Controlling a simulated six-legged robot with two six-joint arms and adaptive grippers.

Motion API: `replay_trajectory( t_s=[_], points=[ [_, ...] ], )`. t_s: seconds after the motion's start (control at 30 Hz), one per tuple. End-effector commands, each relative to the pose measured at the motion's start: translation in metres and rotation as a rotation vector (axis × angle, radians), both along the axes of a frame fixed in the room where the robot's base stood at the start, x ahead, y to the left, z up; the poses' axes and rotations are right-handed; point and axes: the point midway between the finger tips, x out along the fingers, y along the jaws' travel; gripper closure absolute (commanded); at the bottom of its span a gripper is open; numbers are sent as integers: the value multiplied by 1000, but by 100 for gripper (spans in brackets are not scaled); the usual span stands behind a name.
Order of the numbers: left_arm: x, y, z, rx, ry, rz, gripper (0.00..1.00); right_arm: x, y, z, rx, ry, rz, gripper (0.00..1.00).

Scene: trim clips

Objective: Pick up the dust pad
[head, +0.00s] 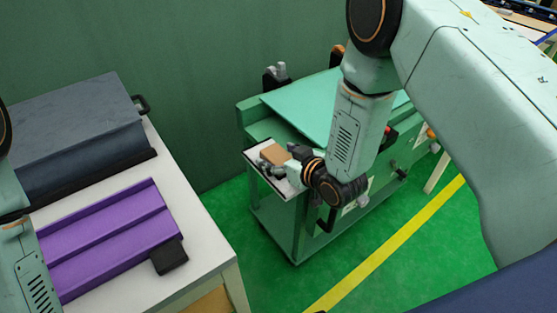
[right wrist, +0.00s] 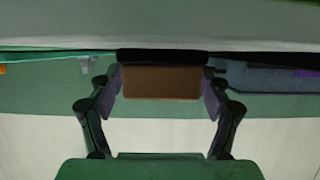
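The dust pad appears to be the brown block (head: 275,154) on a white-topped ledge at the near left end of the green cart. In the right wrist view the brown block (right wrist: 161,83) has a dark strip along its upper edge. My right gripper (head: 278,162) is at the ledge, close to the block. In the right wrist view the fingers of my right gripper (right wrist: 161,92) are wide apart, one on each side of the block. The gripper looks open; contact with the block is not clear. My left gripper is out of view; only part of the left arm shows.
The green cart (head: 285,231) has a sloped light green panel (head: 308,103) on top. A white table (head: 205,246) at the left bears a purple ribbed part (head: 110,238) and a dark grey box (head: 75,120). Green floor (head: 225,205) separates table and cart.

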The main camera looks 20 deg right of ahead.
Motion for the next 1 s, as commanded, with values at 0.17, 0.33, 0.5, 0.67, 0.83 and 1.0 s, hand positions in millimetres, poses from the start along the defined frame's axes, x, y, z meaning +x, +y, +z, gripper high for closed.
replay_trajectory(
  t_s=[0.17, 0.33, 0.5, 0.67, 0.83, 1.0],
  points=[
    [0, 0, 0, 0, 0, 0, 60, 0, 0, 0, 0, 1, 0, 40],
    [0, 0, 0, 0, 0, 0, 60, -1, 0, 0, 0, 1, 0, 55],
    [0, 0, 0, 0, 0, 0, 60, -1, 0, 0, 0, 1, 0, 69],
    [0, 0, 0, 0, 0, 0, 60, 0, 0, 0, 0, 0, 0, 80],
    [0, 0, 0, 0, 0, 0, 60, 0, 0, 1, 0, 0, 0, 80],
    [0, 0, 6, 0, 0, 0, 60, 0, 0, 18, 1, -2, 0, 80]
  ],
)
